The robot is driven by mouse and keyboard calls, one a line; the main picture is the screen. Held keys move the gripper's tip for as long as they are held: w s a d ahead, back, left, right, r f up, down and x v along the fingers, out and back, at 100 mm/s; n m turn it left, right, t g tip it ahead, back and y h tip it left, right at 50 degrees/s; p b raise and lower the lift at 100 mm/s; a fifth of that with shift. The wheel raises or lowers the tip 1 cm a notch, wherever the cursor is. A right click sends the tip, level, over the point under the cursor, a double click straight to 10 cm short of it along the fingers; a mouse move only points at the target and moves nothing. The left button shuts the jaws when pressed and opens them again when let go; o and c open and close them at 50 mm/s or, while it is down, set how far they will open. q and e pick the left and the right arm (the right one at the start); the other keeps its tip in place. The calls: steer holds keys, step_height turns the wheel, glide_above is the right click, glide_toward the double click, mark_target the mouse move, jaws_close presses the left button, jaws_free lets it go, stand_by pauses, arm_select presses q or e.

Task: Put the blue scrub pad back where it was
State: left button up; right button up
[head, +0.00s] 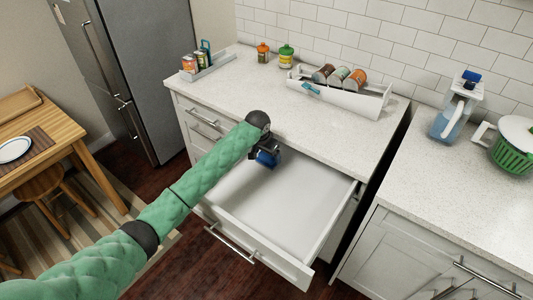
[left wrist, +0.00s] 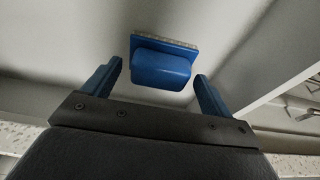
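The blue scrub pad (left wrist: 163,68) shows in the left wrist view, with a blue block-like grip and a thin pale edge. It lies against the light drawer floor, ahead of and between my left gripper's blue fingers. My left gripper (head: 267,161) reaches down into the open drawer in the head view; its fingers are spread, with visible gaps on both sides of the pad. In the head view the pad cannot be told apart from the blue fingers. The white drawer (head: 315,240) is pulled out and otherwise looks empty. My right gripper is not in view.

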arm_select(q)
steer(key=shift+r, duration=0.15)
steer(key=shift+r, duration=0.3)
steer(key=b+v, duration=0.3)
steer(key=v, duration=0.8)
steer(key=shift+r, duration=0.15)
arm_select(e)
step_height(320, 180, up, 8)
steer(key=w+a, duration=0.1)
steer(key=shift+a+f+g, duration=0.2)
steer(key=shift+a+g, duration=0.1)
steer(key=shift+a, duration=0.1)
arm_select(q)
steer(key=shift+s+a, duration=0.1)
steer(key=shift+a, duration=0.05)
